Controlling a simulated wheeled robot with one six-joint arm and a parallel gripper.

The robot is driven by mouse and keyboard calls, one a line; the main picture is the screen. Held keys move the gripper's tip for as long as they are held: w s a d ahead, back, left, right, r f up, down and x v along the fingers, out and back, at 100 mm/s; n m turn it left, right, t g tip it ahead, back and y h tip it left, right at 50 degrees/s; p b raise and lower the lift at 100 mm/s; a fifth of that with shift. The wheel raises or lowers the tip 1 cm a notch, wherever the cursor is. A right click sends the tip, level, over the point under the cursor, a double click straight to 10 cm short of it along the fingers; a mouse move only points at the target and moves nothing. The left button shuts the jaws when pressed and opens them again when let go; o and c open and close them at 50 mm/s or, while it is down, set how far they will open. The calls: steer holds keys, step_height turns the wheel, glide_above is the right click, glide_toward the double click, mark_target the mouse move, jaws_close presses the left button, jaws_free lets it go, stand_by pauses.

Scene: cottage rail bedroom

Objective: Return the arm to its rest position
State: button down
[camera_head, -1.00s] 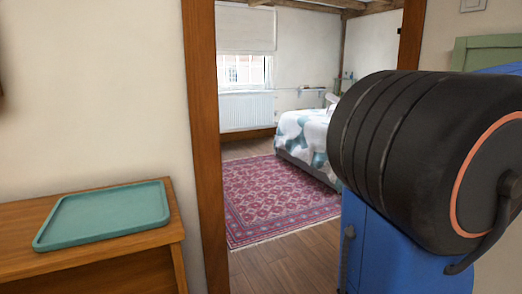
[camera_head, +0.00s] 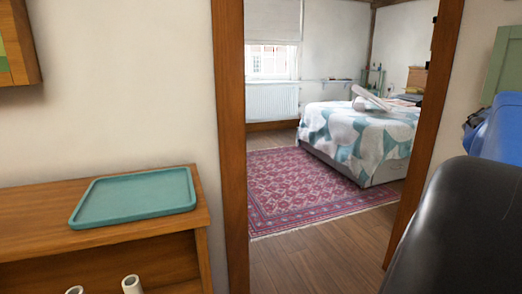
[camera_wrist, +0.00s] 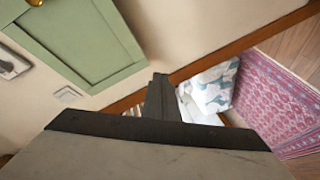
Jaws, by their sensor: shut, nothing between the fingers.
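My gripper (camera_wrist: 160,82) shows in the wrist view as a dark narrow shape pointing away from the camera. Its fingers are together, with nothing held between them. It appears in front of a cream wall and the doorway. In the head view, black and blue parts of my arm fill the lower right edge. My gripper is not visible in the head view.
A wooden shelf unit (camera_head: 190,212) holds a teal tray (camera_head: 135,197) at left. A wooden door frame (camera_head: 231,150) opens onto a bedroom with a red rug (camera_head: 300,190) and a bed (camera_head: 370,140). A green panel door (camera_wrist: 85,40) shows in the wrist view.

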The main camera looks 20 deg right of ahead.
steer(key=w+a+f+m+y, duration=0.1)
steer(key=w+a+f+y, duration=0.25)
steer(key=a+f, duration=0.7)
steer(key=w+a+f+y, duration=0.2)
steer(key=a+f+y, duration=0.35)
steer(key=a, duration=0.75)
steer(key=s+a+f+g+y, duration=0.1)
steer(key=s+a+f, duration=0.2)
steer(key=a+f, duration=0.2)
steer(key=s+a+f+n+g+y, duration=0.1)
steer(key=s+a+f, duration=0.3)
steer(key=a, duration=0.6)
steer(key=s+a+f+g+y, duration=0.1)
steer(key=s+a+f+y, duration=0.2)
steer(key=a+f, duration=0.4)
steer(key=shift+s+a+n, duration=0.35)
steer(key=shift+s+n, duration=0.05)
steer(key=shift+s, duration=0.1)
steer(key=shift+f, duration=0.1)
